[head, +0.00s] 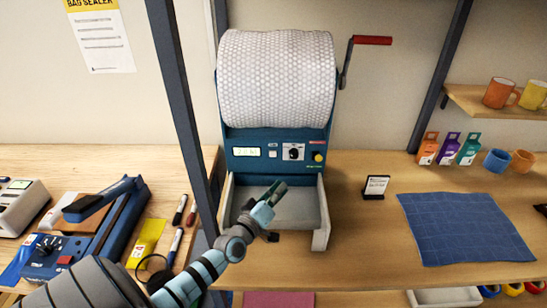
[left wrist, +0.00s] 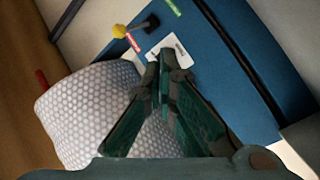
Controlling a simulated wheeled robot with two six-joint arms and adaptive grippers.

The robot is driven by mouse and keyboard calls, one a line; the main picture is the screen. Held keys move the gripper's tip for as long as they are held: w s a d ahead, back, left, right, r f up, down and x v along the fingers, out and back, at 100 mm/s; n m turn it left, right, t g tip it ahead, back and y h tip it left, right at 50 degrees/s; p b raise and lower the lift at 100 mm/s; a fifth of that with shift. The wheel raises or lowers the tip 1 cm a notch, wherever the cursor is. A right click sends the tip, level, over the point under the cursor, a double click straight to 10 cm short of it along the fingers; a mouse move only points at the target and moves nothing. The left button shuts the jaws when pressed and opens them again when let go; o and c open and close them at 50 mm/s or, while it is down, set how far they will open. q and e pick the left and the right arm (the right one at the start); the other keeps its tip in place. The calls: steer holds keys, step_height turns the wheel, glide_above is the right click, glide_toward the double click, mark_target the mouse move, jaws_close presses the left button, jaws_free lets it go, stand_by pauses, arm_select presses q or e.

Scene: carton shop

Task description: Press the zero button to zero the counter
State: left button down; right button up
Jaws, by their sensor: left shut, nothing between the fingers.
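The blue counter panel (head: 275,165) sits below a big roll of bubble wrap (head: 277,80). It carries a lit display (head: 246,151) with digits too small to read surely, a small pale square button (head: 272,150), a black dial on a white plate (head: 293,152) and a yellow knob (head: 318,157). Which one is the zero button is not legible. My left gripper (head: 277,189) is shut and empty, over the tray in front of the panel. In the left wrist view its fingertips (left wrist: 160,58) overlap the white plate (left wrist: 172,47); contact cannot be told.
A pale tray (head: 320,215) juts out below the panel. A red-handled crank (head: 372,41) is at the roll's right. A blue sealer (head: 110,220) and markers lie left; a small black sign (head: 375,187) and blue mat (head: 465,228) lie right.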

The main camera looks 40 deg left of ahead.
mark_target(273, 153)
arm_select(q)
steer(key=shift+s+a+r+n+y, duration=0.1)
steer(key=shift+a+r+n+y, duration=0.15)
steer(key=shift+a, duration=0.15)
steer(key=shift+a+r+n+y, duration=0.2)
steer(key=shift+a+n+y, duration=0.05)
steer(key=shift+a, duration=0.15)
steer(key=w+a+b, duration=0.1)
steer(key=w+b, duration=0.1)
steer(key=w+a+b, duration=0.4)
steer(key=w, duration=0.1)
steer(key=shift+w+a+f, duration=0.1)
steer(key=shift+a, duration=0.05)
stand_by(1.0)
